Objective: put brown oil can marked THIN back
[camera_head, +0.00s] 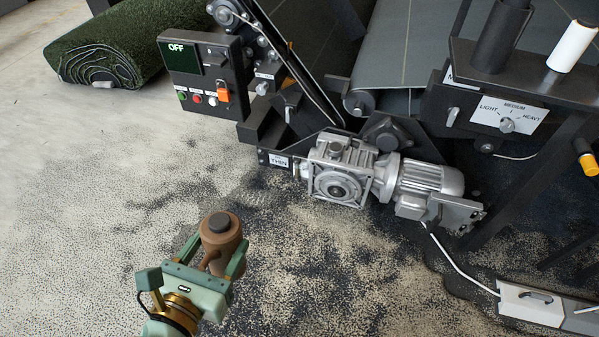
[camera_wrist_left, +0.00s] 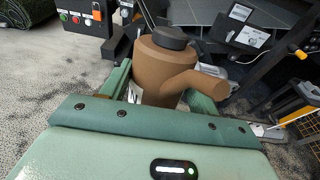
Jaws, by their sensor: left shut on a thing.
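The brown oil can (camera_head: 221,233) with a dark cap is held by my left gripper (camera_head: 215,257), low in the head view over the speckled floor. In the left wrist view the can (camera_wrist_left: 165,70) stands between the two green fingers (camera_wrist_left: 160,98), close to upright, with a brown spout or handle towards the camera. No marking on the can is readable. A small white label (camera_head: 278,161), seemingly THIN, is on a dark bracket of the machine, up and right of the can and apart from it. My right gripper is out of view.
A grey gearbox motor (camera_head: 385,180) juts from the machine right of the label. A control box (camera_head: 205,75) reading OFF hangs above. A turf roll (camera_head: 105,45) lies at the back left. A cable and white floor box (camera_head: 530,304) are at right. The left floor is clear.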

